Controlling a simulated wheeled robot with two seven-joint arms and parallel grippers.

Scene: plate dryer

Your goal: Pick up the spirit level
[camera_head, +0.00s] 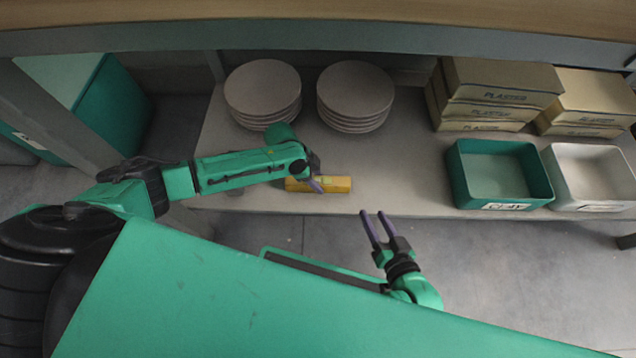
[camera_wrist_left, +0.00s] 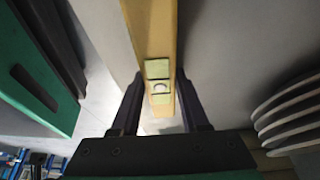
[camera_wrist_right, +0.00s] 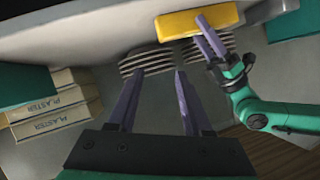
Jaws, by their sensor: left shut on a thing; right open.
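The spirit level (camera_head: 338,184) is a yellow bar near the front edge of the grey shelf, below the plate stacks in the head view. My left gripper (camera_head: 317,184) is shut on it. In the left wrist view the level (camera_wrist_left: 152,30) runs between the fingers (camera_wrist_left: 158,90), with its pale vial window near them. The right wrist view also shows the level (camera_wrist_right: 180,25) with the left fingers across it. I cannot tell whether it touches the shelf. My right gripper (camera_head: 371,214) is open and empty, in front of the shelf edge.
Two plate stacks (camera_head: 263,90) (camera_head: 355,92) stand behind the level. A green bin (camera_head: 500,146) labelled CLAY and a white bin (camera_head: 590,160) are on the right. Boxes marked PLASTER (camera_head: 497,82) are stacked behind them. Bare shelf lies between the level and the green bin.

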